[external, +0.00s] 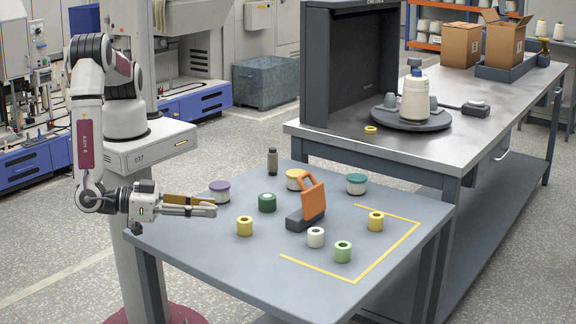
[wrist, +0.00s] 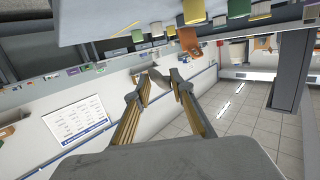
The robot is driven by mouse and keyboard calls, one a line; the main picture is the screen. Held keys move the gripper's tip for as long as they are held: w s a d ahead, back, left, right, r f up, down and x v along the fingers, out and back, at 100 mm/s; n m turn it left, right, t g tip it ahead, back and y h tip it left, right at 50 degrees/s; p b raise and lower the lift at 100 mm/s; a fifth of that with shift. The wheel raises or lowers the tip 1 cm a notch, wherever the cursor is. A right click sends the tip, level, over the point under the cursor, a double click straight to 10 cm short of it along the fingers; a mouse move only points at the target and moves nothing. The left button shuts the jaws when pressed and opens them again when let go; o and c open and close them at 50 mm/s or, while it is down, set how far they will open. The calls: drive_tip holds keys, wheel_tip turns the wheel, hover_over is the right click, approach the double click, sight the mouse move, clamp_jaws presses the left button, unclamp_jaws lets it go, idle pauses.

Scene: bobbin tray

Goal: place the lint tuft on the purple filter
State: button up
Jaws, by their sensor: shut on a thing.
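My gripper (external: 208,208) is held level at the left edge of the grey table, its fingers pointing right. In the wrist view my gripper (wrist: 161,77) is shut on a small grey piece (wrist: 158,78) between its fingertips, which appears to be the lint tuft. In the external view the tuft is too small to tell from the fingertips. The purple filter (external: 220,187), a white cylinder with a purple top, stands upright on the table just behind the fingers, partly hidden by them. The tuft is apart from the purple top.
The grey table (external: 200,252) holds several green, yellow, teal and white spools, a dark bottle (external: 272,161) and an orange-handled tool (external: 312,197). Yellow tape (external: 318,270) marks the front right. A taller bench (external: 385,145) stands behind. The front left table area is clear.

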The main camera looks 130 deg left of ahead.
drive_tip(key=shift+c, duration=0.6)
drive_tip(key=shift+c, duration=0.8)
hover_over(206, 252)
drive_tip(key=shift+f, duration=2.45)
drive_tip(key=shift+f, duration=2.3)
drive_tip(key=o, duration=0.9)
drive_tip(key=shift+o, duration=0.2)
